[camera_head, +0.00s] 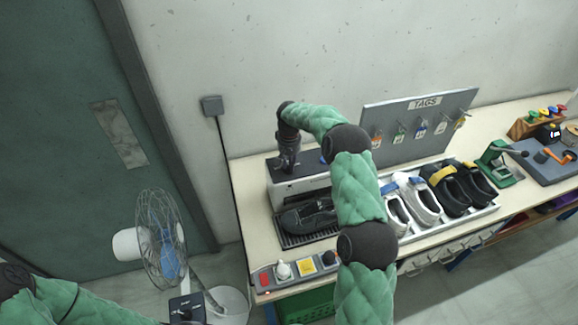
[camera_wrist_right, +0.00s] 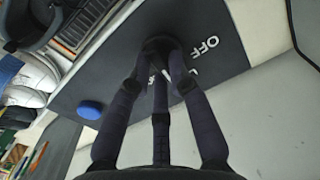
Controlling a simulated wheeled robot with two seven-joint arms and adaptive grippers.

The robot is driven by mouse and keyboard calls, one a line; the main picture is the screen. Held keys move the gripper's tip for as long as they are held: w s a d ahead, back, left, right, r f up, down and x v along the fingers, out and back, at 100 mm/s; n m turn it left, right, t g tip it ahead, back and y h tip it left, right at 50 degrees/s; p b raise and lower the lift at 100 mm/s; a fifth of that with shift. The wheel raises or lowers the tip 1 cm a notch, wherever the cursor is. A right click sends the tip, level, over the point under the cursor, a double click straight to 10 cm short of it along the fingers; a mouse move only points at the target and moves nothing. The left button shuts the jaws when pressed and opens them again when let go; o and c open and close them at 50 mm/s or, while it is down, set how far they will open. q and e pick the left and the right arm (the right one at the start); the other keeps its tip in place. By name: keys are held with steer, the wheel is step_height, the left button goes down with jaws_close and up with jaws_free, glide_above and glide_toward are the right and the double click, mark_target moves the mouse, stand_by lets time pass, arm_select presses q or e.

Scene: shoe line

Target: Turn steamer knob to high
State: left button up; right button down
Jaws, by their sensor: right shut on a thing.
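The steamer (camera_head: 300,186) is a pale box with a dark top, standing on the bench against the wall. My right gripper (camera_head: 286,162) reaches down onto its top from above. In the right wrist view the gripper's fingers (camera_wrist_right: 160,52) close together around the dark knob on the dark panel (camera_wrist_right: 118,72). White "OFF" lettering (camera_wrist_right: 204,48) shows right of the fingers; another label is partly covered. A blue button (camera_wrist_right: 90,109) sits on the panel. My left gripper is out of view.
A black shoe (camera_head: 309,216) rests on the grate before the steamer. A tray (camera_head: 440,229) of several shoes and a grey tag board (camera_head: 408,126) stand to the right. A switch strip (camera_head: 294,270) lies at the front edge. A fan (camera_head: 165,240) stands left of the bench.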

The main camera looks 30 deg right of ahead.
steer(key=m+b, duration=0.1)
steer(key=m, duration=0.4)
steer(key=shift+s+f+m+b, duration=0.1)
steer(key=shift+s+m+b, duration=0.05)
steer(key=shift+m+b, duration=0.2)
steer(key=m+b, duration=0.1)
steer(key=m, duration=0.3)
steer(key=shift+s+m, duration=0.1)
steer(key=shift+m, duration=0.45)
steer(key=c, duration=1.1)
jaws_free()
steer(key=shift+c, duration=0.2)
step_height(320, 180, up, 12)
